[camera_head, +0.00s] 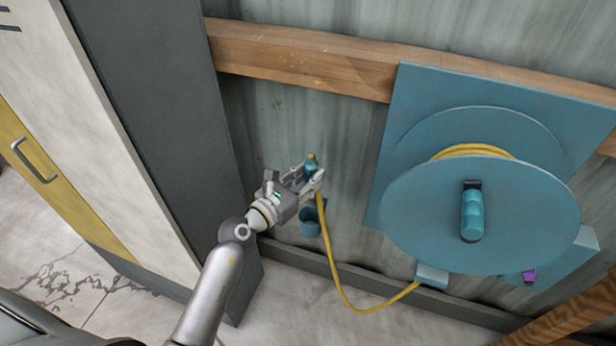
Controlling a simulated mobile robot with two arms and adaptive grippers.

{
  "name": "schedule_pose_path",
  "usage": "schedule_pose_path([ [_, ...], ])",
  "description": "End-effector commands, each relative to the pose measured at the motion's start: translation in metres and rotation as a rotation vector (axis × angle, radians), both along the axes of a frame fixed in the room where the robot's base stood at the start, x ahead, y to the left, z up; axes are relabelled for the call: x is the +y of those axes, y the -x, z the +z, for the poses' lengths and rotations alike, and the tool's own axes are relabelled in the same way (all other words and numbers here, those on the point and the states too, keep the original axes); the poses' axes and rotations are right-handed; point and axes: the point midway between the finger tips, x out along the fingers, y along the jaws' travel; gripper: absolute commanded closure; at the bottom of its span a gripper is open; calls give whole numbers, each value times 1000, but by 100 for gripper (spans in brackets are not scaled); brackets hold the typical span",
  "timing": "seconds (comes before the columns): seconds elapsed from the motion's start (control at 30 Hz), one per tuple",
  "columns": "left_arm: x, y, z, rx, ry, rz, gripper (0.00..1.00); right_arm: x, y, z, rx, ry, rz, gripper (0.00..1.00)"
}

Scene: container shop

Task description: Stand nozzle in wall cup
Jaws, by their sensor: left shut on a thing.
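The nozzle (311,164) is a small teal piece with a yellow-green tip, held roughly upright. My left gripper (313,179) is shut on it, and the fingers hide part of its body. A yellow hose (332,250) hangs from the nozzle's lower end and loops down toward the reel. The teal wall cup (310,223) is fixed to the wall below the gripper, open at the top. The nozzle is above the cup and apart from it. My right gripper is not in view.
A large teal hose reel (420,215) stands out from its backplate (410,100) at the right. A tall cabinet (150,100) stands close at the left. A wooden beam (300,58) crosses the wall above. The floor below the cup looks clear.

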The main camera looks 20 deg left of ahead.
Motion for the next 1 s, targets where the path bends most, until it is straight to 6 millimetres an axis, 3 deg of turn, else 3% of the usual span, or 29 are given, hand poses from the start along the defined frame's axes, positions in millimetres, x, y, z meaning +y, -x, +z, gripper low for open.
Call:
schedule_pose_path([
  [0.1, 0, 0, -12, -3, 1, 1, 100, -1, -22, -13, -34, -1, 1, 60],
  [0.23, 0, 0, -22, -3, 0, 0, 100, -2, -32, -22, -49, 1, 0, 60],
  [0.7, 0, 0, -57, -3, -1, 0, 100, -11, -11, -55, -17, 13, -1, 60],
  [1.0, 0, 0, -82, -2, -2, 1, 100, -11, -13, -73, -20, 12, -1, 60],
])
